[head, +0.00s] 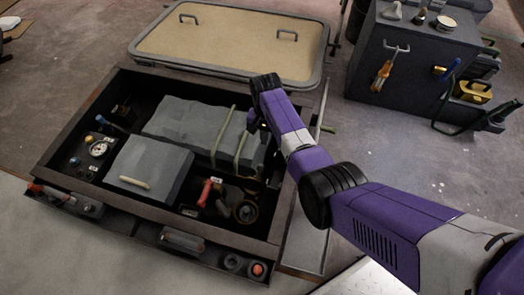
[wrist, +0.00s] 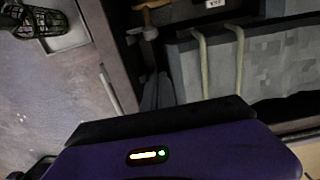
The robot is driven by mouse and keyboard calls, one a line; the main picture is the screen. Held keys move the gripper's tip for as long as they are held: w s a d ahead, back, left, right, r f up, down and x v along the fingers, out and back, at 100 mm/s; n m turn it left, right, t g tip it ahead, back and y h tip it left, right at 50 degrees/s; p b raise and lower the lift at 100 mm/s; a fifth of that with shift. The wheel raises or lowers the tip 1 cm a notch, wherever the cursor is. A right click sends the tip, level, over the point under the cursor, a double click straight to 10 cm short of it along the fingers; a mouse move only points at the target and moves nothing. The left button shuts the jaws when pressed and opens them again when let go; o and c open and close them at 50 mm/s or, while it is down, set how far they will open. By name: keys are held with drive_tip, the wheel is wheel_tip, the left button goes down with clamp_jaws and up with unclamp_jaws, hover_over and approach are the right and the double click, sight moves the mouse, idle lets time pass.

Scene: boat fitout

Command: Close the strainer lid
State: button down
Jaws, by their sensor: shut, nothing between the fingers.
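A round dark fitting with a brass-coloured rim (head: 246,211), which looks like the strainer, sits in the lower right corner of the open bilge well. Its lid cannot be made out clearly; a small dark part stands beside it. My gripper (head: 252,124) is shut and empty, above the far right part of the well, over the large grey block and apart from the strainer. In the wrist view my own purple wrist housing fills the bottom and hides the fingertips.
The well's dark frame (head: 68,126) surrounds a large grey block (head: 188,130) with straps, a smaller grey box (head: 150,168), a gauge (head: 98,149) and a red-handled valve (head: 206,190). A hatch panel (head: 225,40) lies behind.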

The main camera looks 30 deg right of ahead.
wheel_tip(320, 180, down, 10)
drive_tip(key=f+b, duration=0.1)
drive_tip(key=b, duration=0.6)
drive_tip(key=shift+s+a+r+p, duration=0.35)
drive_tip(key=shift+s+a+r, duration=0.9)
drive_tip(key=shift+s+a, duration=0.1)
